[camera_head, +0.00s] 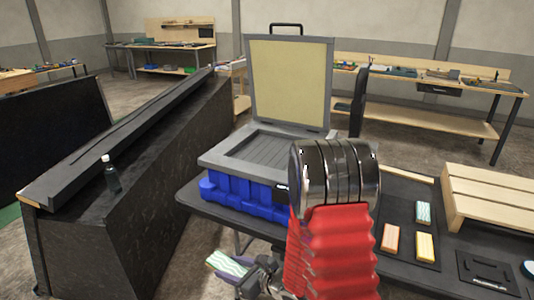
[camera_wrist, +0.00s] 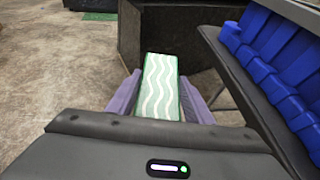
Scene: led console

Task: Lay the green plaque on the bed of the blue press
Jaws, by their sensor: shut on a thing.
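The green plaque (camera_wrist: 160,88) with white wavy lines is held between the two purple-grey fingers of my gripper (camera_wrist: 160,100) in the wrist view. In the head view the plaque (camera_head: 227,263) shows at the lower middle, in my gripper (camera_head: 232,275), below and in front of the table edge. The blue press (camera_head: 240,194) stands on the table with its lid (camera_head: 290,82) raised. Its grey slatted bed (camera_head: 268,149) is open and looks empty. My gripper is lower than the press and nearer the camera. My arm hides the press's right front corner.
A dark tray on the table holds an orange plaque (camera_head: 390,237), a yellow plaque (camera_head: 425,247) and another green striped plaque (camera_head: 423,212). A wooden pallet (camera_head: 490,195) is at right. A black conveyor-like bench (camera_head: 130,140) with a dark bottle (camera_head: 111,176) stands left.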

